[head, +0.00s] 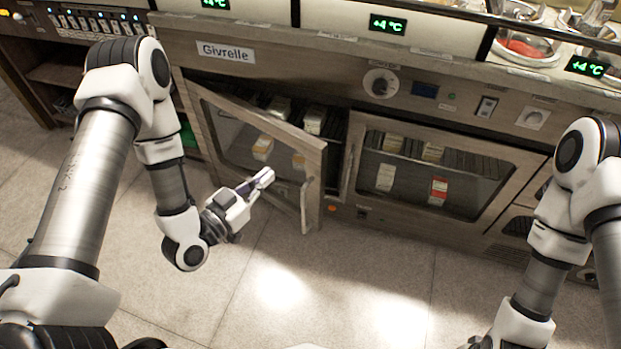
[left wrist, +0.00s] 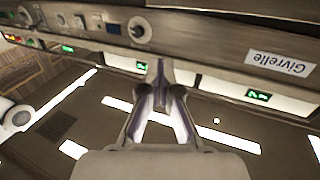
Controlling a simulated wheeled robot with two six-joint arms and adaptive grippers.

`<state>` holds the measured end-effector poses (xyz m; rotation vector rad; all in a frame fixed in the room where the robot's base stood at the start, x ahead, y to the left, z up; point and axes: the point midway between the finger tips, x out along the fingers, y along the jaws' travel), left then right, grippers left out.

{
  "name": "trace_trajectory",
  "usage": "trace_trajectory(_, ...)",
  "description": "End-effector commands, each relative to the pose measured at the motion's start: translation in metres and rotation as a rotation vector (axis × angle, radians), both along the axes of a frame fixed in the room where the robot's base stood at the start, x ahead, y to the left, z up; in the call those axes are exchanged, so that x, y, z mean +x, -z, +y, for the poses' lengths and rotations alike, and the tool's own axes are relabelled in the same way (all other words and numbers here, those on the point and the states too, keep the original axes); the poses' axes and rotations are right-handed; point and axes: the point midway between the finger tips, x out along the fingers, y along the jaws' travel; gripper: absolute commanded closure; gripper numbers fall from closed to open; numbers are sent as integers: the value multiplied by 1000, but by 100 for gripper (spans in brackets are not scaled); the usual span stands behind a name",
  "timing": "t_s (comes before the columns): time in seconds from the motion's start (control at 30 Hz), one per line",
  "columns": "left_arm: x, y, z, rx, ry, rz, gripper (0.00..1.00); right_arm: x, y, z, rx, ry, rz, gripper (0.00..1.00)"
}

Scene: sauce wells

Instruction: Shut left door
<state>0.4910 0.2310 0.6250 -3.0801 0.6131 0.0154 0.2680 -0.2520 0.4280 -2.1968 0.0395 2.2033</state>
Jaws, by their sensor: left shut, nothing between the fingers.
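The left door (head: 313,160) of the counter fridge is a grey frame with a glass pane. It stands ajar, hinged at its left side, with its right edge swung out toward me. Its upright bar handle (head: 306,207) is near that free edge. My left gripper (head: 268,177) is shut and empty. In the head view it overlaps the lower part of the door, left of the handle; whether it touches the door I cannot tell. Its closed fingers also show in the left wrist view (left wrist: 159,75), where the door is not clearly seen. My right gripper is out of view.
The right door (head: 510,165) is closed, with cartons behind its glass. Above are a control panel with a dial (head: 381,83) and the Givrelle label (head: 226,52). Cartons (head: 314,121) stand inside behind the left door. The tiled floor (head: 290,290) in front is clear.

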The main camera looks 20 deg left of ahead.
Motion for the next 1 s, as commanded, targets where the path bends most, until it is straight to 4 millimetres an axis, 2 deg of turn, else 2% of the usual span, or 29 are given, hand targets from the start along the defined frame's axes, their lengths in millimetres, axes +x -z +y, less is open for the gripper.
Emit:
trace_trajectory(0.03,2,38,7,-4,-18,-6,100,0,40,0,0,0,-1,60)
trace_trajectory(0.13,3,51,13,-8,-36,-11,100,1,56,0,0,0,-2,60)
trace_trajectory(0.37,15,48,9,-5,-35,-14,100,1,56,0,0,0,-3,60)
trace_trajectory(0.47,30,49,2,-5,-33,-15,100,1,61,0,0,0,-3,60)
trace_trajectory(0.8,100,49,-24,-5,-34,-14,100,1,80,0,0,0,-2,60)
trace_trajectory(1.0,128,49,-34,-5,-36,-11,100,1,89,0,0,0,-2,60)
